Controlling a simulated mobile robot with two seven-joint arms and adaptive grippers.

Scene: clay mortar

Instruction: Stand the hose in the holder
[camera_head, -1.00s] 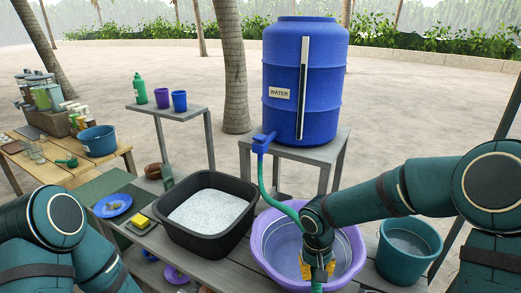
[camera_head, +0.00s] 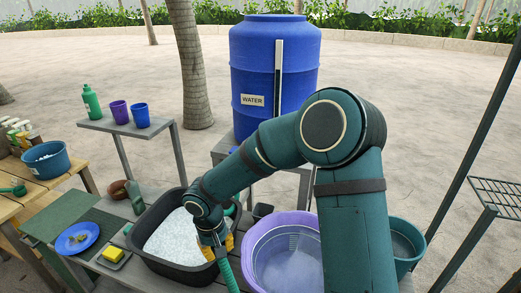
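The green hose (camera_head: 227,268) hangs down from my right gripper (camera_head: 217,250). The gripper's yellow fingers are closed around the hose, over the right side of the black tub (camera_head: 150,262) of white material. The hose's lower end runs toward the bottom edge of the view. Its upper run toward the blue water barrel (camera_head: 262,72) is mostly hidden by my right arm. A small dark square piece (camera_head: 262,211) stands between the tub and the purple basin; it may be the holder, but I cannot tell. My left gripper is out of view.
The purple basin (camera_head: 258,232) and a teal bucket (camera_head: 403,262) stand to the right, partly behind my arm. A blue plate (camera_head: 77,239) and a yellow sponge (camera_head: 113,254) lie left of the tub. A wire rack (camera_head: 500,193) stands at far right.

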